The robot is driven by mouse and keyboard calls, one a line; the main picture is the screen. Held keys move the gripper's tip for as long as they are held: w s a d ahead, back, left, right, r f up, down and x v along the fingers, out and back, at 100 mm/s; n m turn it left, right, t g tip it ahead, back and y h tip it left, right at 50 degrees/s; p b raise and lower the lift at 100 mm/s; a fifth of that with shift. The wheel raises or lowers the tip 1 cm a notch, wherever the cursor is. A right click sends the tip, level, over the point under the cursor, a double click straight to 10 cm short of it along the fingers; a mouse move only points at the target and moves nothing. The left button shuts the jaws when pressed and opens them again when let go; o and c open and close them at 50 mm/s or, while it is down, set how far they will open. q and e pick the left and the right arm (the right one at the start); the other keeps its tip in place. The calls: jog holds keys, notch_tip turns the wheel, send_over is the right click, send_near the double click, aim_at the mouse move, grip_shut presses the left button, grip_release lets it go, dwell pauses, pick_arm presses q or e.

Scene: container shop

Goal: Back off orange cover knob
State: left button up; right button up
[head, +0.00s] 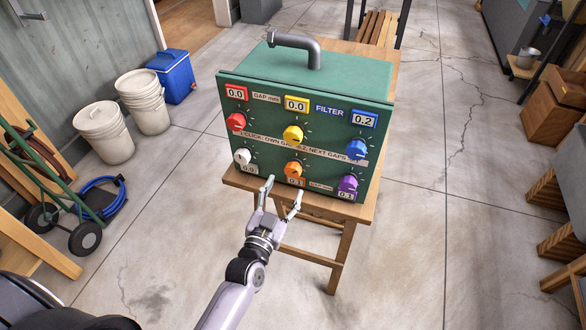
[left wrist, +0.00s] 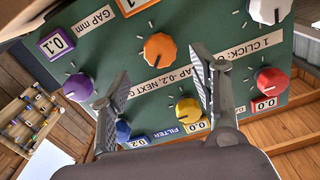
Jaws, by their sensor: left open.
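The orange knob (head: 293,169) is in the middle of the lower row on the front of a green box (head: 328,82). An orange-framed display (head: 295,182) under it seems to read 0.1. My left gripper (head: 283,190) is open and empty, in front of the panel just below the orange knob. In the left wrist view, which is turned over, the orange knob (left wrist: 160,47) shows between and beyond the two spread fingertips (left wrist: 160,62). I see no contact with it. My right gripper is not in view.
A white knob (head: 242,157) and a purple knob (head: 347,184) flank the orange one. Red (head: 236,122), yellow (head: 292,134) and blue (head: 357,149) knobs sit above, with displays 0.0, 0.0 and 0.2. The box stands on a wooden table (head: 348,232). Buckets and a hand truck stand left.

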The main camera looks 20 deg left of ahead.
aim_at(291, 173)
pick_arm(q)
jog(key=w, duration=0.7)
jog(key=shift+w+d+p, duration=0.1)
jog(key=shift+w+p, duration=0.15)
jog(key=shift+p, duration=0.05)
jog(key=c, duration=1.2)
jog(key=shift+n, duration=0.4)
jog(key=n, duration=0.3)
jog(key=shift+n, duration=0.4)
jog(key=n, duration=0.4)
jog(key=shift+n, duration=0.3)
jog(key=o, duration=1.2)
